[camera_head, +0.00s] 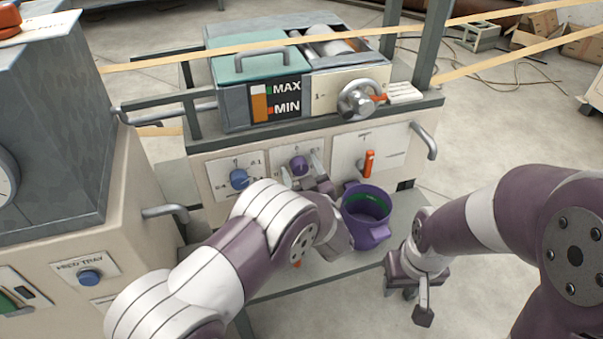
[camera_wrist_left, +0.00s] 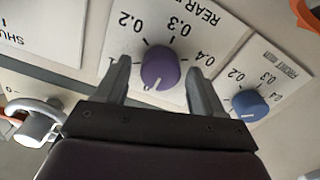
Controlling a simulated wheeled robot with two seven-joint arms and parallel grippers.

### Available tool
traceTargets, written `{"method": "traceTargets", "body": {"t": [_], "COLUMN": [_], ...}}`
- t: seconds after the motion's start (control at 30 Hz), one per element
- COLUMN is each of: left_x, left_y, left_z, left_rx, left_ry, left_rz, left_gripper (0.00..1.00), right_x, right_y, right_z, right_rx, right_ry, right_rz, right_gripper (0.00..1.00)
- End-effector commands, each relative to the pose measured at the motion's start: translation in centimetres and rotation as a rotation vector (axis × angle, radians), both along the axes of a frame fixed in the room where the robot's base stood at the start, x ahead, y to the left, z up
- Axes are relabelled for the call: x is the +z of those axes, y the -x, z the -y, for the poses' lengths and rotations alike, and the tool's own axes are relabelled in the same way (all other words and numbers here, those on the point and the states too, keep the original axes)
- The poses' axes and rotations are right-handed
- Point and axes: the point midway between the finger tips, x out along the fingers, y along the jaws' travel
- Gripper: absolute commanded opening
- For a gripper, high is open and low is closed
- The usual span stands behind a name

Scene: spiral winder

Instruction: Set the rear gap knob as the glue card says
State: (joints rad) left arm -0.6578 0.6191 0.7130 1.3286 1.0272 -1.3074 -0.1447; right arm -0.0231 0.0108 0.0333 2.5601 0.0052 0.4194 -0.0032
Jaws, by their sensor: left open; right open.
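The purple rear gap knob (camera_head: 299,166) is on the front panel. In the left wrist view the knob (camera_wrist_left: 160,66) sits on a white plate reading "REAR", with inverted marks 0.2, 0.3 and 0.4. A pale line on the knob points toward the picture's bottom, away from those numbers. My left gripper (camera_head: 303,172) is open, with one finger on each side of the knob; it also shows in the left wrist view (camera_wrist_left: 159,75). Contact cannot be told. My right gripper (camera_head: 408,300) is open and empty, low at the right. I cannot identify a readable glue card.
A blue front knob (camera_wrist_left: 250,104) is beside the purple one, also in the head view (camera_head: 239,179). An orange lever (camera_head: 369,163) is to the right. A purple bucket (camera_head: 366,216) stands below on the shelf. A handwheel (camera_head: 358,100) and curved handle (camera_head: 424,141) stick out.

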Motion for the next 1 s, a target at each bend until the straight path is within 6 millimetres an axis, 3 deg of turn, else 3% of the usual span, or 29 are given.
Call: {"method": "traceTargets", "body": {"t": [0.2, 0.37, 0.4, 0.67, 1.0], "left_x": [0.0, 0.0, 0.0, 0.1, 0.4], "left_y": [0.0, 0.0, 0.0, 0.0, 0.0], "left_z": [0.0, 0.0, 0.0, 0.0, 0.1], "left_rx": [0.000, 0.000, -0.001, 0.000, -0.002], "left_ry": [0.000, -0.001, -0.001, -0.022, -0.209], "left_rz": [0.000, 0.000, 0.000, -0.008, -0.071], "left_gripper": [0.69, 0.17, 0.12, 0.13, 0.13], "right_x": [0.0, 0.0, 0.0, 0.4, 3.0], "right_y": [0.0, 0.0, 0.0, 0.0, 0.0], "right_z": [0.0, 0.0, 0.0, 0.0, 0.0], "right_rx": [0.000, 0.000, 0.000, 0.000, 0.000], "right_ry": [0.000, 0.000, 0.000, 0.000, 0.000], "right_rz": [0.000, 0.000, 0.000, 0.000, 0.000], "right_gripper": [0.43, 0.43, 0.43, 0.43, 0.43]}}
